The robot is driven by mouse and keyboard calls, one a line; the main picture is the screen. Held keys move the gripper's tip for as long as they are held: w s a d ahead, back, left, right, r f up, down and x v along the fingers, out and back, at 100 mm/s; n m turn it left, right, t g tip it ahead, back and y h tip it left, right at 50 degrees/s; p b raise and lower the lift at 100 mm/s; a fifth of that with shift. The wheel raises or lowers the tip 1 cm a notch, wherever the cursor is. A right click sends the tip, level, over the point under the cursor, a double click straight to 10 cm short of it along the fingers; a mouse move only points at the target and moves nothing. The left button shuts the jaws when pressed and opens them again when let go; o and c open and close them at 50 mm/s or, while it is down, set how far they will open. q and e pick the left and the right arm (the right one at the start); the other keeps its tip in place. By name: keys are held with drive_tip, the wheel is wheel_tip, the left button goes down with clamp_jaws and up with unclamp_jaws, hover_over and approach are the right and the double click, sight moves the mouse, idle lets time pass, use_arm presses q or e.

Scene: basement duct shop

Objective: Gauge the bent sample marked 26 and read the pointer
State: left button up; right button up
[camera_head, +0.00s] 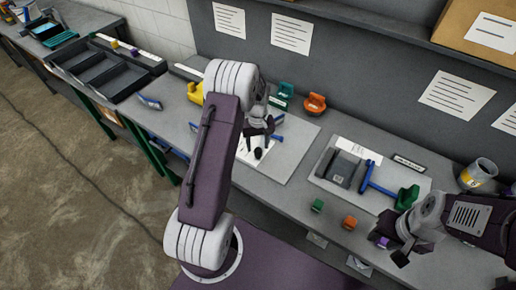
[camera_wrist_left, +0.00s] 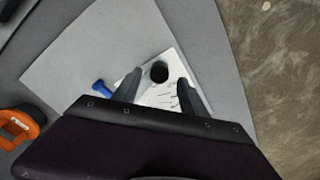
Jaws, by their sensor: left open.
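My left gripper (camera_head: 258,140) is over the pale mat in the middle of the bench. In the left wrist view its fingers (camera_wrist_left: 159,80) are apart, above a white printed card (camera_wrist_left: 165,96) with a black round piece (camera_wrist_left: 159,71) on it. A blue piece (camera_wrist_left: 101,86) lies left of the fingers; it may be a bent sample. No number 26 is legible. A device with a dark grey block (camera_head: 341,168), blue bar (camera_head: 378,186) and green end (camera_head: 408,197) is on the right mat; no pointer is readable. My right gripper (camera_head: 394,242) looks open, close to a purple block (camera_head: 383,241).
Green (camera_head: 318,206) and orange (camera_head: 349,222) blocks sit along the bench's front. An orange holder (camera_head: 315,103) stands at the back; one shows in the left wrist view (camera_wrist_left: 17,124). A dark compartment tray (camera_head: 100,68) is left. A jar (camera_head: 478,173) is right.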

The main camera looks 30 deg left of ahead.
sight(258, 150)
use_arm(q)
wheel_tip(258, 150, down, 3)
drive_tip(key=shift+r, duration=0.1)
drive_tip(key=shift+s+d+f, duration=0.1)
drive_tip(key=shift+f, duration=0.3)
clamp_jaws()
idle(1.1)
